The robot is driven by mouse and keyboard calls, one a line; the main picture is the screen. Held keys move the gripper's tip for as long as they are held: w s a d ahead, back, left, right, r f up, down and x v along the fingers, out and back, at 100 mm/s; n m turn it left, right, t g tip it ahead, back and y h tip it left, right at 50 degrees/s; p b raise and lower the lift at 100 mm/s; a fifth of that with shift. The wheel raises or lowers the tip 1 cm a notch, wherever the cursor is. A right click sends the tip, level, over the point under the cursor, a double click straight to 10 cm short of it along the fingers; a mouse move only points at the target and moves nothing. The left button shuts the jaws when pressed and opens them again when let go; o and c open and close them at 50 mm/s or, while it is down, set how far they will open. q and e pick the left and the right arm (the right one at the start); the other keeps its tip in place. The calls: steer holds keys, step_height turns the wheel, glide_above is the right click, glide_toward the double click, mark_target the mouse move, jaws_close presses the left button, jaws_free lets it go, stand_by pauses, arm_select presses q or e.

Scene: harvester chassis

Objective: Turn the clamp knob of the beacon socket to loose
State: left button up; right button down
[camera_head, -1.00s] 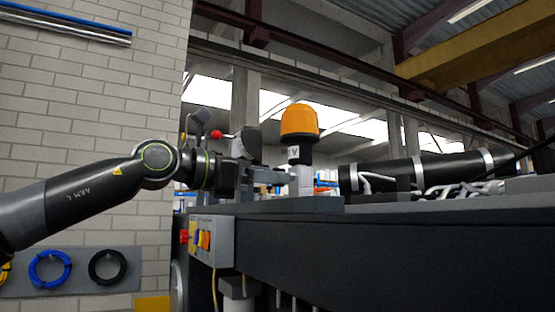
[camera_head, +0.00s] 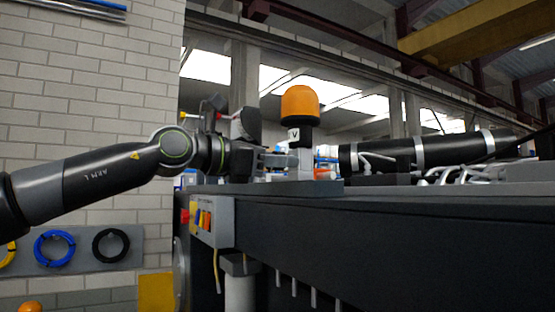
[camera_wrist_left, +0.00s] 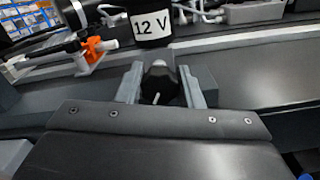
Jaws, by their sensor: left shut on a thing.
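The beacon has an orange dome (camera_head: 300,103) and a black collar with a white label, and stands upright on a grey socket (camera_head: 300,160) on the chassis deck. In the left wrist view its black body with a "12 V" label (camera_wrist_left: 151,25) shows at the top. The black clamp knob (camera_wrist_left: 158,88), with a pale pointer line, sits below it. My left gripper (camera_wrist_left: 161,90) is shut on the knob, one grey finger on each side. In the head view the left gripper (camera_head: 279,160) reaches the socket from the left, and the knob is hidden there. My right gripper is not in view.
A black pipe with silver bands (camera_head: 420,151) lies on the deck at the right. A grey box with coloured switches (camera_head: 211,220) hangs on the chassis side. In the wrist view an orange-and-grey fitting (camera_wrist_left: 93,47) stands left of the beacon.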

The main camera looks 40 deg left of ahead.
arm_select(q)
steer(key=shift+n, duration=0.3)
steer(key=n+b, duration=0.1)
steer(key=n, duration=0.5)
steer(key=shift+a+b, duration=0.15)
steer(key=shift+b, duration=0.25)
steer(key=n+b, duration=0.1)
steer(key=n, duration=0.3)
steer(key=n+b, duration=0.1)
steer(key=n, duration=0.2)
steer(key=shift+f, duration=0.1)
steer(key=n+b, duration=0.2)
steer(key=n, duration=0.4)
steer(key=shift+a, duration=0.1)
steer(key=n+b, duration=0.1)
steer(key=n, duration=0.3)
steer(key=shift+f, duration=0.1)
steer(key=shift+n, duration=0.3)
